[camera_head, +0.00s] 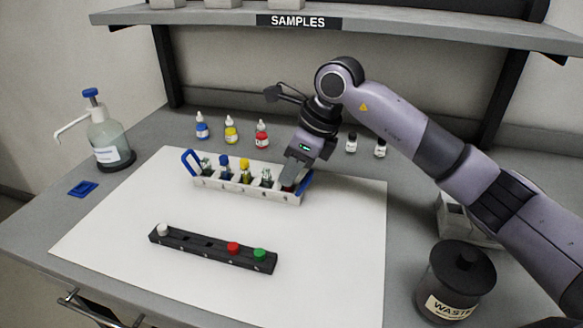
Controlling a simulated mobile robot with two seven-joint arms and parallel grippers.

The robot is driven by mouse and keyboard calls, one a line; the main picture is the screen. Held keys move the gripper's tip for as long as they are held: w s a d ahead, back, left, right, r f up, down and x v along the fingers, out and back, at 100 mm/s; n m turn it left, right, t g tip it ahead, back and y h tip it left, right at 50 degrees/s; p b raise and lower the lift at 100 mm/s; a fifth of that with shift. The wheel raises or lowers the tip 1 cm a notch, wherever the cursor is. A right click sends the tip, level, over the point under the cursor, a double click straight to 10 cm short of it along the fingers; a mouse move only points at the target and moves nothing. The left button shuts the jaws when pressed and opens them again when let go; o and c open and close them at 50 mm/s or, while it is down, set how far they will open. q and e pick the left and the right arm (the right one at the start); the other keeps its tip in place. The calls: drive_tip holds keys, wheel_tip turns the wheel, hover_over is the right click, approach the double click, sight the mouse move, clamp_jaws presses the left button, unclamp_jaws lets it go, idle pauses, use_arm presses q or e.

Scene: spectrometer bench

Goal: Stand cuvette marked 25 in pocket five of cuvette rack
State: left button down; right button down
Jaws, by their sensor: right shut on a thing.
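A white rack (236,187) with blue end handles and numbered pockets stands on the white mat. Several cuvettes stand in it, among them one with a blue top (225,168) and one with a yellow top (245,171). My right gripper (289,183) points down at the rack's right end pocket. It is shut on a cuvette, mostly hidden by the fingers; a dark reddish part shows low down. I cannot read the mark 25 on any cuvette, nor tell whether the held one touches the pocket floor. My left gripper is out of view.
A black rack (198,248) with white, red and green caps lies in front on the mat (110,240). Small dropper bottles (231,133) stand behind. A pump bottle (108,140) is at left, a waste jar (455,283) at right. A shelf (390,32) hangs above.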

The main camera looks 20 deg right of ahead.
drive_tip(key=shift+f, duration=0.2)
idle(0.3)
drive_tip(key=c, duration=1)
unclamp_jaws()
drive_tip(key=v, duration=0.7)
drive_tip(key=shift+r+b, duration=0.15)
drive_tip(key=shift+b, duration=0.25)
drive_tip(key=shift+s, duration=0.1)
